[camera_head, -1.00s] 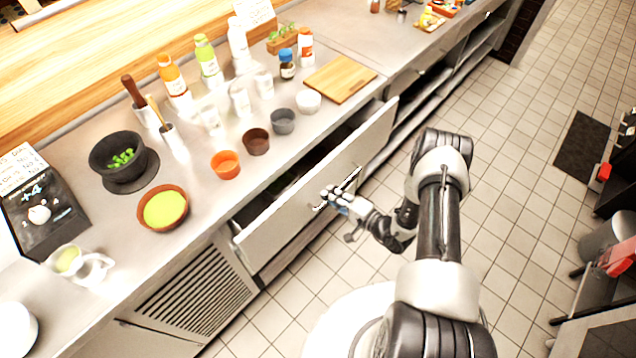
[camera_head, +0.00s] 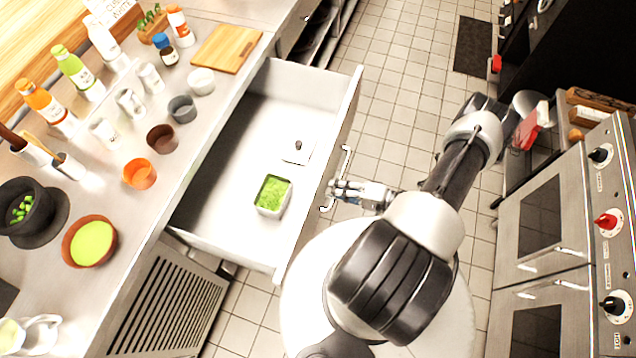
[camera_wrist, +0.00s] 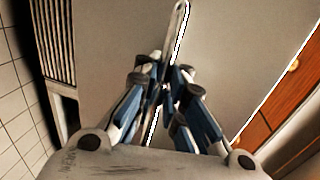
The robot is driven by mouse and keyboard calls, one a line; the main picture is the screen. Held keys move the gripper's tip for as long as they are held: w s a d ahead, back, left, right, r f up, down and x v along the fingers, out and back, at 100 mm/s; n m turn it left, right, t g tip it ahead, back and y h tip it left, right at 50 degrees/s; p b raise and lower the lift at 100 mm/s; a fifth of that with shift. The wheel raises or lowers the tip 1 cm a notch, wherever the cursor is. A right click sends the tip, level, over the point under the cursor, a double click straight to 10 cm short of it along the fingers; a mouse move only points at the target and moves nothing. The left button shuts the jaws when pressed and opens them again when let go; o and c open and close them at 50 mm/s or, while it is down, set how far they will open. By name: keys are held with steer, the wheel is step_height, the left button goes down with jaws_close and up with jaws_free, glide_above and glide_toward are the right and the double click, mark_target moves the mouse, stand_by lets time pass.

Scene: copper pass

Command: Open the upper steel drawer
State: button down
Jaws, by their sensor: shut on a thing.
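The upper steel drawer (camera_head: 225,205) stands pulled far out from under the counter in the head view. Inside it are a square container of chopped greens (camera_head: 272,194) and a white lid with a dark knob (camera_head: 297,150). My gripper (camera_head: 333,190) is at the drawer's front, shut on the bar handle (camera_head: 346,160). In the wrist view my gripper (camera_wrist: 166,92) closes around the handle (camera_wrist: 181,20), whose ends show above and below the fingers. The drawer front (camera_wrist: 235,60) fills the wrist view behind it.
The counter (camera_head: 215,110) holds bottles, small bowls, a cutting board (camera_head: 226,48) and an orange bowl of green sauce (camera_head: 90,242). A steel oven (camera_head: 545,225) with knobs stands at the right. Tiled floor (camera_head: 400,70) lies between them. A vented panel (camera_head: 165,305) is beside the drawer.

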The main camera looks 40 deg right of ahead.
steer(key=shift+v, duration=1.05)
steer(key=c, duration=2)
jaws_free()
steer(key=shift+f, duration=0.1)
steer(key=shift+o, duration=0.2)
steer(key=v, duration=1.2)
steer(key=shift+s+d, duration=0.1)
